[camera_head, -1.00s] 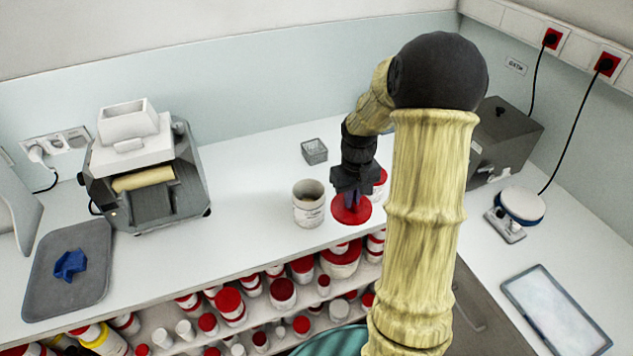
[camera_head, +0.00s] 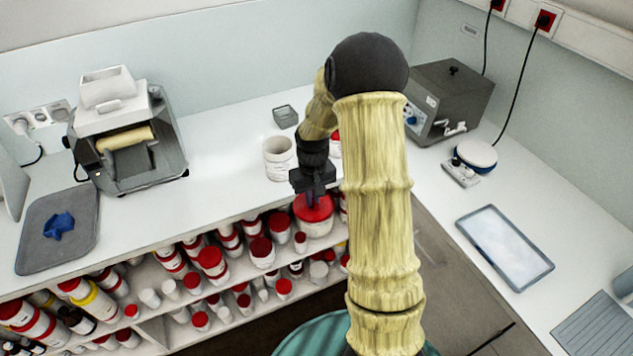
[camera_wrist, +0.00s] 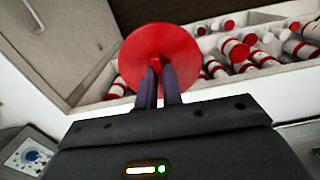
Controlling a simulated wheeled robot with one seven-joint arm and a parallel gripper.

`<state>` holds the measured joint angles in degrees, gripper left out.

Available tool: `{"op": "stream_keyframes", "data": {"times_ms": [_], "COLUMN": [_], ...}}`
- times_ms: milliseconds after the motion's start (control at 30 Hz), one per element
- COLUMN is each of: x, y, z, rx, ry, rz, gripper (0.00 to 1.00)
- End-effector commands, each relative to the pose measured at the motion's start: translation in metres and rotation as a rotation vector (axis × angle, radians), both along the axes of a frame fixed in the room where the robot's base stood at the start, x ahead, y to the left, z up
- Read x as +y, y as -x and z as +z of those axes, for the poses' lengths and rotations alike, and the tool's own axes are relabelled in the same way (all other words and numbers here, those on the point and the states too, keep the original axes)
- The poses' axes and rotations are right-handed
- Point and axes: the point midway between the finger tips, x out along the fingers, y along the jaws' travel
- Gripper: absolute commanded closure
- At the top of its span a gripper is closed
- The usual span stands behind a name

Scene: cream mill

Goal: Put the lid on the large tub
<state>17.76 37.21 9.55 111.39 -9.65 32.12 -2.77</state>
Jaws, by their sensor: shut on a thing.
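My gripper (camera_head: 312,192) points down, shut on a red round lid (camera_wrist: 160,52). In the wrist view the two dark fingers meet the lid's underside or knob; which one I cannot tell. In the head view the lid is partly hidden by the gripper, at the counter's front edge, and overlaps a tub on the shelf below. An open white tub (camera_head: 279,160) stands upright on the counter, left of and behind my gripper, apart from the lid. Another container with a red top (camera_head: 336,144) is mostly hidden behind my arm.
A small grey glass dish (camera_head: 285,116) sits behind the open tub. A roller mill (camera_head: 125,140) and a grey tray (camera_head: 60,228) with a blue cloth stand left. Shelves below hold several red-capped containers (camera_head: 262,250). A grey oven-like box (camera_head: 450,100) stands right. Counter left of the tub is clear.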

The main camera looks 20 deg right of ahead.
Motion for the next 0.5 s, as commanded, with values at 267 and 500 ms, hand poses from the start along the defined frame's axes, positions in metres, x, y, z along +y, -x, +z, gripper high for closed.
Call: {"op": "stream_keyframes", "data": {"times_ms": [267,500], "x": [0.033,0.07], "y": [-0.013,-0.022], "z": [-0.047,-0.099], "rx": [0.004,0.005], "ry": [0.0,0.007], "rz": [-0.003,-0.008], "gripper": [1.0,1.0]}}
